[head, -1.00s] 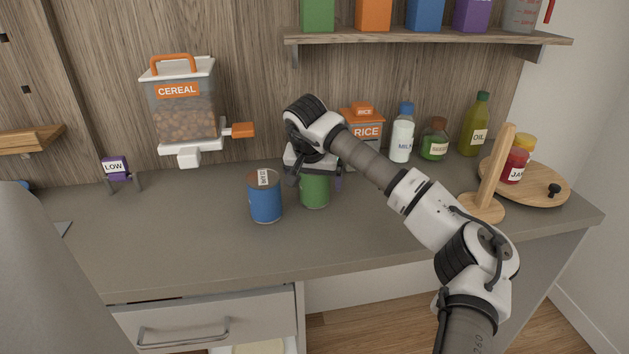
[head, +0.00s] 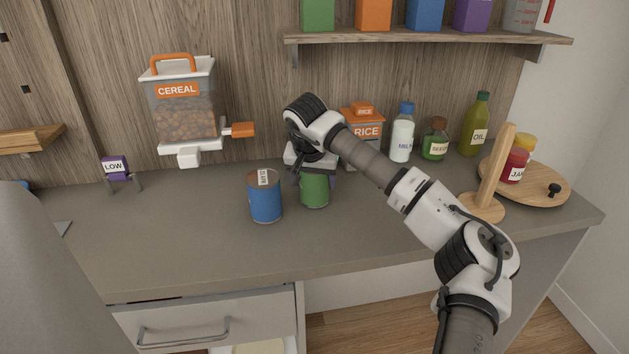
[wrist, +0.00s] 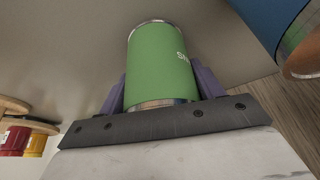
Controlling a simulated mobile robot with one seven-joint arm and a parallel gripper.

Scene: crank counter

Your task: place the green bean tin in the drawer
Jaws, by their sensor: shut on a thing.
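The green bean tin (head: 315,190) stands upright on the counter, right of a blue tin (head: 265,198). My gripper (head: 314,176) is over it from above and shut on it. In the wrist view the green tin (wrist: 160,62) sits between the two purple fingers of my gripper (wrist: 160,88), with part of its lettering showing. My gripper hides the tin's top in the head view. The drawer (head: 215,322) is below the counter's front edge at the lower left, with a bar handle; it looks slightly open, its inside mostly hidden by the counter.
The blue tin is close beside the green tin. A cereal dispenser (head: 185,110) hangs on the wall at the left. A rice box (head: 362,135), milk bottle (head: 402,135) and wooden stand (head: 492,180) are to the right. The counter's front left (head: 190,245) is clear.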

